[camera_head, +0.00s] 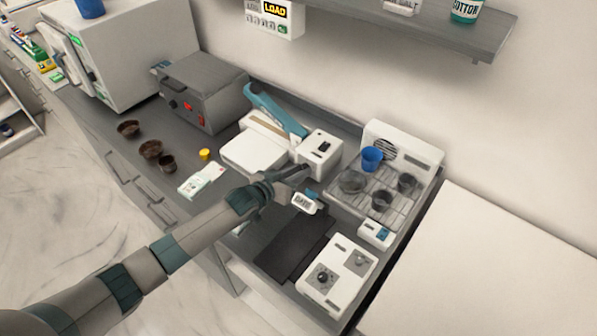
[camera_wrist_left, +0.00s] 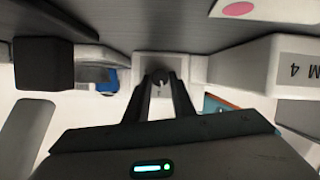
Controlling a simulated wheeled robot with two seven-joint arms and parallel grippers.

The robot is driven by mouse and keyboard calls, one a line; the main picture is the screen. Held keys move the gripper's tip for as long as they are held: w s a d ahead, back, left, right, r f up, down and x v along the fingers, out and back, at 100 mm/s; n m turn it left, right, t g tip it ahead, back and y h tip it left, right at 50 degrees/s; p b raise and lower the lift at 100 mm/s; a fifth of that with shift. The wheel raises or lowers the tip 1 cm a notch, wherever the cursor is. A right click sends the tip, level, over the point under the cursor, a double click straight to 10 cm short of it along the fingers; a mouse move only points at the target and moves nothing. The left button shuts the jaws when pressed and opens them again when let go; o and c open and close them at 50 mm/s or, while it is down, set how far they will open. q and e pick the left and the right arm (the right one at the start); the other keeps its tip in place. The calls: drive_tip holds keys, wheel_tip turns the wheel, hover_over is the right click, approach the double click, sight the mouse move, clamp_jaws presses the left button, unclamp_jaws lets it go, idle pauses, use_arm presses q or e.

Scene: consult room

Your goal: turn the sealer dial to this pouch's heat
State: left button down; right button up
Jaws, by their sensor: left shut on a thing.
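The sealer is a white unit (camera_head: 257,150) with a raised blue lever (camera_head: 275,109) and a white control box (camera_head: 319,148) at its right end. My left gripper (camera_head: 303,169) is at the front of the control box. In the left wrist view my fingers (camera_wrist_left: 160,92) are shut on a small dark dial (camera_wrist_left: 160,75) on a white face. The dial's marks and pointer are too small or hidden to read. A white packet (camera_head: 202,178) with small red marks lies on the counter left of the sealer; I cannot tell if it is the pouch. My right gripper is not in view.
A grey box with a red switch (camera_head: 203,92) stands behind left. A rack (camera_head: 400,205) with a blue cup (camera_head: 371,158) and dark cups stands right. A white tag (camera_head: 305,203), dark mat (camera_head: 291,246) and white knobbed device (camera_head: 338,277) are in front. Brown bowls (camera_head: 150,149) sit left.

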use_arm(q)
drive_tip(key=c, duration=1.5)
unclamp_jaws()
drive_tip(key=shift+s+a, duration=0.1)
drive_tip(key=shift+b+v, duration=0.35)
drive_tip(key=shift+v, duration=0.45)
drive_tip(key=shift+b+v, duration=2.3)
drive_tip(key=shift+v, duration=5.5)
drive_tip(key=shift+f, duration=0.1)
